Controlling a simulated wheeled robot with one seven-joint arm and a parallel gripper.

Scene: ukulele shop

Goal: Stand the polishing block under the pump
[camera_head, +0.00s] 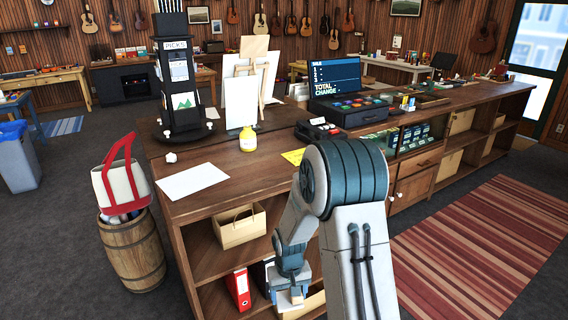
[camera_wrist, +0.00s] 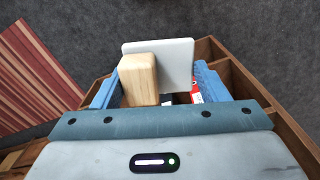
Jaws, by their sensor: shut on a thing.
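My gripper (camera_wrist: 160,88) is shut on the polishing block, a tan wooden piece (camera_wrist: 139,79) joined to a flat white slab (camera_wrist: 172,60). The blue fingers stand on either side of it in the wrist view. In the head view my gripper (camera_head: 290,284) hangs low in front of the counter's open shelves, and the block (camera_head: 297,296) shows small and partly hidden at its tip. I cannot make out a pump for certain. A yellow bottle (camera_head: 247,140) with a white top stands on the counter (camera_head: 215,150).
A black picks tower (camera_head: 178,80), small easel (camera_head: 255,80) and cash register (camera_head: 345,100) are on the counter. A barrel (camera_head: 133,250) stands left. Striped rug (camera_head: 485,245) lies right.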

